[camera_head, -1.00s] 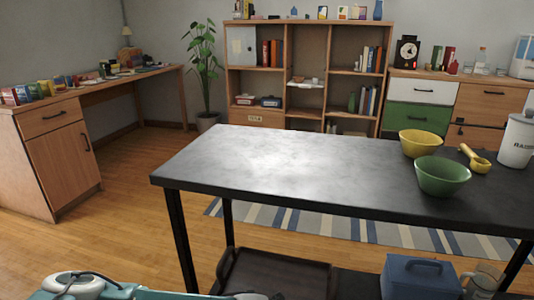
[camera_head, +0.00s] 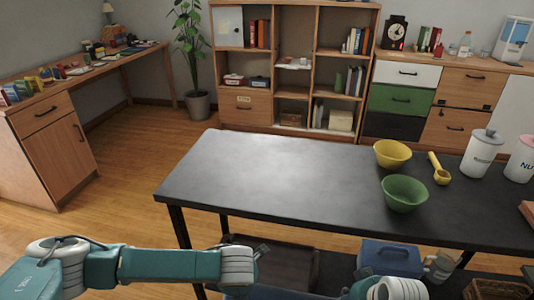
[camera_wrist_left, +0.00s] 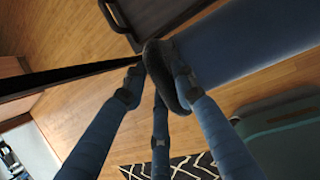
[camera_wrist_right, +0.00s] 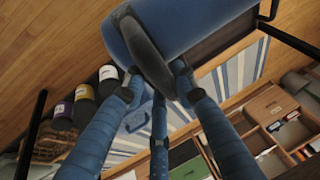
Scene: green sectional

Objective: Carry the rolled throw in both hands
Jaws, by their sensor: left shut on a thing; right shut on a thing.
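The rolled throw is a thick blue roll with a dark grey band or edge at each end. It fills the upper right of the left wrist view (camera_wrist_left: 245,42) and the top of the right wrist view (camera_wrist_right: 195,25). A strip of it shows at the bottom of the head view (camera_head: 312,294). My left gripper (camera_wrist_left: 164,78) is shut on one end, its fingers at the dark edge. My right gripper (camera_wrist_right: 160,85) is shut on the other end in the same way. The roll hangs in the air before the table; most of it is out of the head view.
The black table (camera_head: 280,175) stands just ahead, with a yellow bowl (camera_head: 392,154), a green bowl (camera_head: 404,193) and canisters at its right. Its left part is clear. A dark tray (camera_head: 270,265) and a blue box (camera_head: 390,258) sit below. Open wooden floor (camera_head: 120,200) lies left.

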